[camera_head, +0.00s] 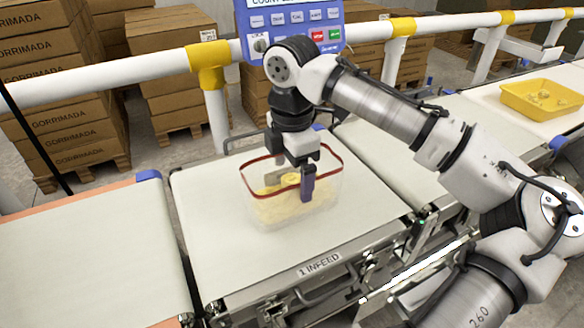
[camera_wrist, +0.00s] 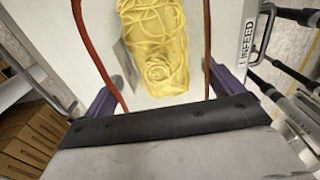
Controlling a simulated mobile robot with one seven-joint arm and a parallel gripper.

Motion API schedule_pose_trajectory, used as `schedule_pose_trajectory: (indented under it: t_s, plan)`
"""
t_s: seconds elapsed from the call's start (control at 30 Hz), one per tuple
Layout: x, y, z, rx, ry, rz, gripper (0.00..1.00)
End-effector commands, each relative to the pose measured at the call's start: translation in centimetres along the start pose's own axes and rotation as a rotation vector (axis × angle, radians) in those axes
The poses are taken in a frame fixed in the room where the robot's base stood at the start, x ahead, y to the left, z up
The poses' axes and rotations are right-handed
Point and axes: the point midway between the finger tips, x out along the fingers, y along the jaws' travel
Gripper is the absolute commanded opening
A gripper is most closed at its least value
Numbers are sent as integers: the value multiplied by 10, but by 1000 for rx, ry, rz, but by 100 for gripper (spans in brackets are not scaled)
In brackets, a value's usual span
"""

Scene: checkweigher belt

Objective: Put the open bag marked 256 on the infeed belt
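The open bag (camera_head: 268,212) is clear with a red rim and holds yellow ribbon-like food. It is upright over the pale infeed belt (camera_head: 215,250), labelled "1 INFEED", and seems to rest on it; any small gap is hard to judge. No 256 mark is readable. The wrist view shows the yellow contents (camera_wrist: 155,45) and the red rim on both sides. My gripper (camera_head: 292,178) is down at the bag's mouth.
A belt with an orange edge (camera_head: 75,255) lies left, and another belt (camera_head: 385,155) right. A yellow tray (camera_head: 540,98) with pieces in it sits far right. A blue control panel (camera_head: 292,25) and white rail (camera_head: 130,78) stand behind. Bare belt surrounds the bag.

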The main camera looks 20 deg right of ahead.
Motion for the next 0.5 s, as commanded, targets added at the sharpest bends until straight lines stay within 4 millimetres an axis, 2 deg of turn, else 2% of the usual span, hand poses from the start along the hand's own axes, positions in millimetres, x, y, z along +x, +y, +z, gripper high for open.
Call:
schedule_pose_trajectory:
  t_s: [0.33, 0.5]
  plan:
    - [-2, 0, 0, 0, -1, 0, 100]
    - [-25, 1, 0, 0, 1, 2, 100]
